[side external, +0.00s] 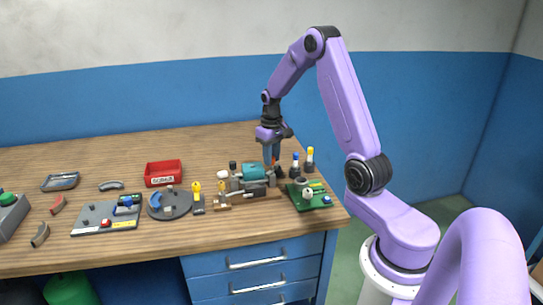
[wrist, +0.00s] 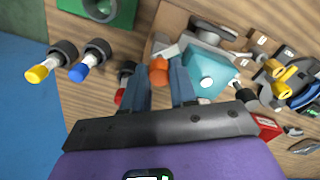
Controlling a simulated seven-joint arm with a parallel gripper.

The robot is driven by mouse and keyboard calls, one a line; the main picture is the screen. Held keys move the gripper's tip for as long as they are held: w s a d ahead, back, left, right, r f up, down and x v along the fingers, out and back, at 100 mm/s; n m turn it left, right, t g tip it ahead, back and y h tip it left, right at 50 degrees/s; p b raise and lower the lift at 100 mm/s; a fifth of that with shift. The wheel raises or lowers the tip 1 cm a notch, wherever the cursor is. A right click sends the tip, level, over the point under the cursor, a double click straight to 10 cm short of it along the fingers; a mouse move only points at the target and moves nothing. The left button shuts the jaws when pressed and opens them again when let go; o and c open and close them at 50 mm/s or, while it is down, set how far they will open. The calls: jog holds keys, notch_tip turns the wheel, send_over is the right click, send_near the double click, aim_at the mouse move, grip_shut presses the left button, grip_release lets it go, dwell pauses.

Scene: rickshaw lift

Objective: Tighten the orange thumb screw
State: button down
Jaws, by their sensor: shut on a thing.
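The orange thumb screw (wrist: 158,71) shows between my fingertips in the wrist view, beside a teal motor-like body (wrist: 207,68). My gripper (wrist: 161,75) points down and is shut on the screw, one finger on each side of it. In the side external view my gripper (side external: 273,164) is at the right end of the teal body (side external: 252,172), and a small bit of orange shows at the fingers. The screw's shaft and the place where it enters the fixture are hidden.
Blue-tipped (side external: 295,164) and yellow-tipped (side external: 310,158) tools stand close to the right of my gripper. A green board (side external: 318,204) lies in front of them near the table's right edge. A red bin (side external: 163,173), a dark round plate (side external: 170,205) and a grey board (side external: 97,221) are left.

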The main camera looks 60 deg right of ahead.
jog(key=m, duration=0.4)
jog(key=shift+m, duration=0.4)
jog(key=m, duration=0.4)
jog(key=shift+r, duration=0.1)
jog(key=shift+m, duration=0.3)
jog(key=c, duration=0.9)
grip_release()
notch_tip(320, 180, up, 17)
jog(key=shift+r, duration=0.15)
